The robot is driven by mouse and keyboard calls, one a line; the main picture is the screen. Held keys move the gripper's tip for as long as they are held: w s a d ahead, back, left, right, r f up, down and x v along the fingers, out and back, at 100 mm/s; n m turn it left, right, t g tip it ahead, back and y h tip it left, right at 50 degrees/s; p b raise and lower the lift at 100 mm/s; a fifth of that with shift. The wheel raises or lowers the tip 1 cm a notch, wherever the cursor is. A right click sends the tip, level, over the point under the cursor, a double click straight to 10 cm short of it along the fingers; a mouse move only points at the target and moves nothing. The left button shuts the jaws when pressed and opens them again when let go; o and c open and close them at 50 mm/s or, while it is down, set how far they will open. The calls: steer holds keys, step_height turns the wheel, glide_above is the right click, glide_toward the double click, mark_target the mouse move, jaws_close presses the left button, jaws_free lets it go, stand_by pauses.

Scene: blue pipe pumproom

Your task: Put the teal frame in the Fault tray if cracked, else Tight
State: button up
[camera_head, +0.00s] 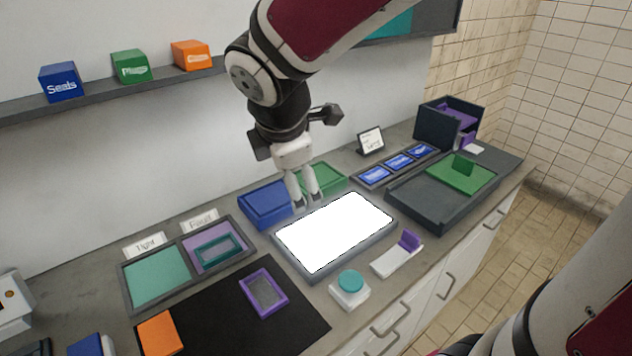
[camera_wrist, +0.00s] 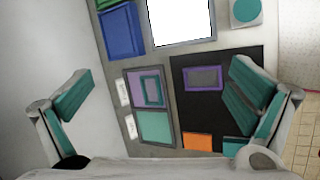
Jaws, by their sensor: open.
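The teal frame (camera_head: 237,244) lies flat in the purple-lined compartment behind which the Fault sign (camera_head: 202,220) stands. It also shows in the wrist view (camera_wrist: 144,94). No crack can be made out at this size. The Tight compartment (camera_head: 157,276), behind which the Tight sign (camera_head: 146,244) stands, has a mint-green floor and is empty. My gripper (camera_head: 307,203) is open and empty. It hangs above the counter near the blue and green bins, to the right of the teal frame and apart from it.
A bright light panel (camera_head: 335,232) lies at mid-counter. A purple frame (camera_head: 263,292) and an orange block (camera_head: 159,334) lie on the black mat (camera_head: 225,318). A blue bin (camera_head: 265,204) and green bin (camera_head: 324,179) stand by the wall. A teal-topped white block (camera_head: 350,290) sits in front.

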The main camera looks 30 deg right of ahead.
steer(key=s+d+r+m+y, duration=0.1)
steer(key=s+r+m, duration=0.3)
steer(key=s+m, duration=1.3)
steer(key=shift+r+y, duration=0.35)
steer(key=shift+y, duration=0.45)
